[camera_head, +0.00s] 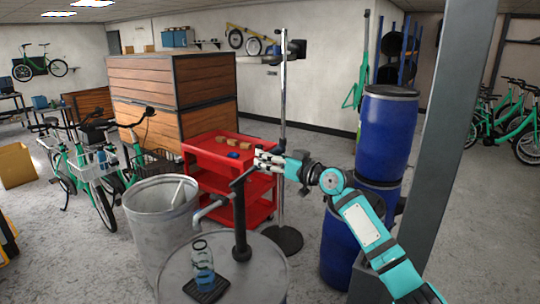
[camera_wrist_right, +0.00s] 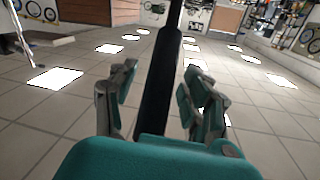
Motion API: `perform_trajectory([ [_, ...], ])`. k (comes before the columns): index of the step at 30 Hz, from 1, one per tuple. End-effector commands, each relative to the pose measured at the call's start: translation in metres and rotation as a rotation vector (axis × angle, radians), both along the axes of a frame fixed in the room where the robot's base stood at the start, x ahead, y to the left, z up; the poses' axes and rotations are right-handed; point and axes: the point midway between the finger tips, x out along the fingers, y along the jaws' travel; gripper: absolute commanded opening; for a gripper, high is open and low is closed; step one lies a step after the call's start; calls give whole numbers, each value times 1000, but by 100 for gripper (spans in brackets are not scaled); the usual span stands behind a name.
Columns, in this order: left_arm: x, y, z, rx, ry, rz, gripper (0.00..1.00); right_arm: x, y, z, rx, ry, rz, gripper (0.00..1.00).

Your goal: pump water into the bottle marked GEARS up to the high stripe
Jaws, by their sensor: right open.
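A clear bluish bottle (camera_head: 203,268) stands upright on a small black tray (camera_head: 217,284) on top of a grey drum (camera_head: 262,262). Its marking and stripes are too small to read, and I cannot tell its water level. A dark hand pump (camera_head: 240,225) rises from the drum, its grey spout (camera_head: 208,212) reaching left above the bottle. The pump's lever slants up to the right. My right gripper (camera_head: 266,160) is at the lever's upper end. In the right wrist view, a black bar (camera_wrist_right: 162,85) runs between the open fingers of the gripper (camera_wrist_right: 158,98).
A grey bin (camera_head: 160,226) stands left of the drum. A red cart (camera_head: 222,162) with small blocks is behind, beside a thin pole (camera_head: 283,105). Blue barrels (camera_head: 387,135) and a grey post (camera_head: 447,130) stand on the right.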

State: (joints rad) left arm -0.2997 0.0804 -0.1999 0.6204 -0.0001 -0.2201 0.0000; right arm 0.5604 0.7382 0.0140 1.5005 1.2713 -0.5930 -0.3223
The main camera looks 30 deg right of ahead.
Motion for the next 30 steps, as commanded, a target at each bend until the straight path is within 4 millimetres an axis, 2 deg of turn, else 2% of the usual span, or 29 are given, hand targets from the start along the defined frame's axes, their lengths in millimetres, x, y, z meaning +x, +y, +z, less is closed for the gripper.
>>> perform_trajectory([
  [5, 0, 0, 0, 0, -1, 0, 40, 0, 0, 0, 0, 0, 0, 48],
  [16, 1, 0, 0, 0, -1, 0, 40, 0, -1, 0, 0, 0, -1, 0],
  [30, 1, 0, -4, 0, -1, 0, 40, 0, 2, -3, 2, -8, -2, 0],
])
